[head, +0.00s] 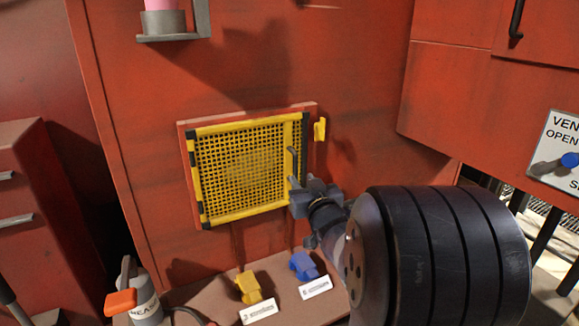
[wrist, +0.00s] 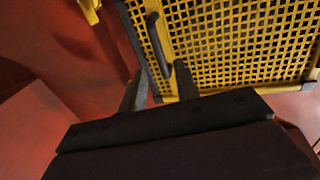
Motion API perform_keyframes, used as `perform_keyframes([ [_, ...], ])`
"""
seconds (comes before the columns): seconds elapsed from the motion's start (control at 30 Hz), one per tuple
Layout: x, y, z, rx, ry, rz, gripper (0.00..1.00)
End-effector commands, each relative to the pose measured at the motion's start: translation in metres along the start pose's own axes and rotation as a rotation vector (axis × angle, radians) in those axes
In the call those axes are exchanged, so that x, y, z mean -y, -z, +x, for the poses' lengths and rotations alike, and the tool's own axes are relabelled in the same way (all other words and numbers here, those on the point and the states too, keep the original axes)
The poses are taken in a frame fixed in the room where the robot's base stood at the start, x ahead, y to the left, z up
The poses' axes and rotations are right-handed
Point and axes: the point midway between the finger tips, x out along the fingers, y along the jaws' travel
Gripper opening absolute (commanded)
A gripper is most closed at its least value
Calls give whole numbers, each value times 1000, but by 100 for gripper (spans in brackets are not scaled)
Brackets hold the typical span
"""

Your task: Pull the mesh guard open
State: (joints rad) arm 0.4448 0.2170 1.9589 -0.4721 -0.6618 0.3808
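The mesh guard (head: 247,170) is a yellow-framed grid on the red wall panel, left of my gripper. It appears to lie flat in its opening. Its dark curved handle (head: 292,162) stands on the right side of the frame. My gripper (head: 296,186) is at the handle's lower end. In the wrist view, the handle (wrist: 158,42) runs down toward the gap between my two fingers (wrist: 160,82). The fingers are apart, with no visible grip on the handle. Whether either finger touches it cannot be told. A yellow latch piece (head: 319,129) is right of the guard.
Below the guard, a yellow valve block (head: 248,287) and a blue one (head: 303,265) stand on a ledge with labels. A grey can with an orange part (head: 121,302) is at lower left. A red cabinet (head: 470,90) juts out at right.

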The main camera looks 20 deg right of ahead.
Motion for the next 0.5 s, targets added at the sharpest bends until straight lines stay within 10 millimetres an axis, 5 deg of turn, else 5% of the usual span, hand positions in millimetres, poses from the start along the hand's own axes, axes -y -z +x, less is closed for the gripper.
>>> perform_keyframes([
  [0.5, 0, 0, 71, 2, 0, 1, 30],
])
